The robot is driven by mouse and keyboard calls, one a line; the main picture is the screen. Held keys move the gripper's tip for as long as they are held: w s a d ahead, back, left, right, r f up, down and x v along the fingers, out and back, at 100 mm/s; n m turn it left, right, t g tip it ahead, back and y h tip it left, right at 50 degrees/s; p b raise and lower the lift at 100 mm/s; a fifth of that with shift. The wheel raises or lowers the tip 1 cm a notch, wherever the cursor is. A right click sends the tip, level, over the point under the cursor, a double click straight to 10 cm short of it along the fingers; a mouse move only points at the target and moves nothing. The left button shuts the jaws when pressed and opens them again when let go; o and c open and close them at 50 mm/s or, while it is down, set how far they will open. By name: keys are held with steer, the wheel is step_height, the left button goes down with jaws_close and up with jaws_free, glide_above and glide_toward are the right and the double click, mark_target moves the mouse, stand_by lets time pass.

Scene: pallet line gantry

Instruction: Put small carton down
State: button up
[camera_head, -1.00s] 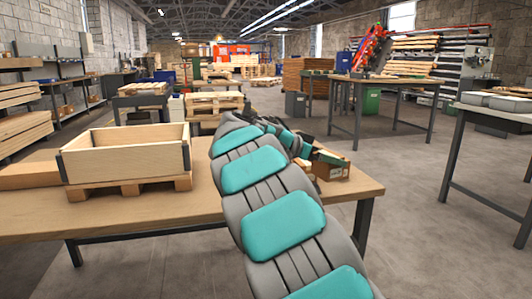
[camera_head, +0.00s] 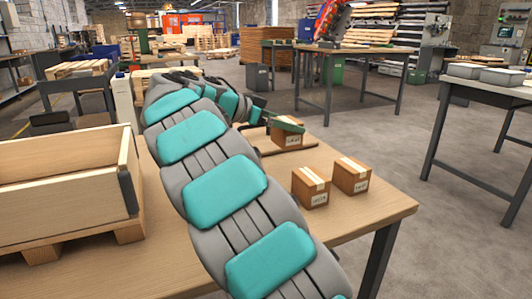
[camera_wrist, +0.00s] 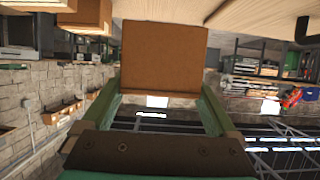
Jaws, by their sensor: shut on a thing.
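A small brown carton (camera_head: 287,137) with a pale tape strip and a label is at the end of my arm in the head view, near the table's far right part. My gripper (camera_head: 288,124) is shut on it, with one green finger visible across its upper part. In the wrist view the carton (camera_wrist: 163,58) fills the space between both green fingers of my gripper (camera_wrist: 160,97). I cannot tell whether its underside touches the surface below. Two similar cartons, one at the left (camera_head: 311,187) and one at the right (camera_head: 350,175), stand upright close together on the wooden table (camera_head: 375,208).
A wooden crate (camera_head: 65,185) on a pallet stands on the table at left. A thin wooden edge (camera_head: 300,147) lies under or beside the held carton. Bare tabletop surrounds the two cartons. Another table (camera_head: 370,50) stands behind, and a grey-topped one (camera_head: 495,88) at right.

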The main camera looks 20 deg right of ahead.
step_height(320, 180, down, 8)
steer(key=shift+f, duration=0.1)
stand_by(0.4)
steer(key=shift+f, duration=0.1)
steer(key=o, duration=1.3)
steer(key=shift+o, duration=0.2)
steer(key=shift+a+r, duration=0.1)
steer(key=shift+r, duration=0.1)
steer(key=v, duration=0.7)
steer(key=shift+s+a, duration=0.1)
steer(key=shift+a, duration=0.05)
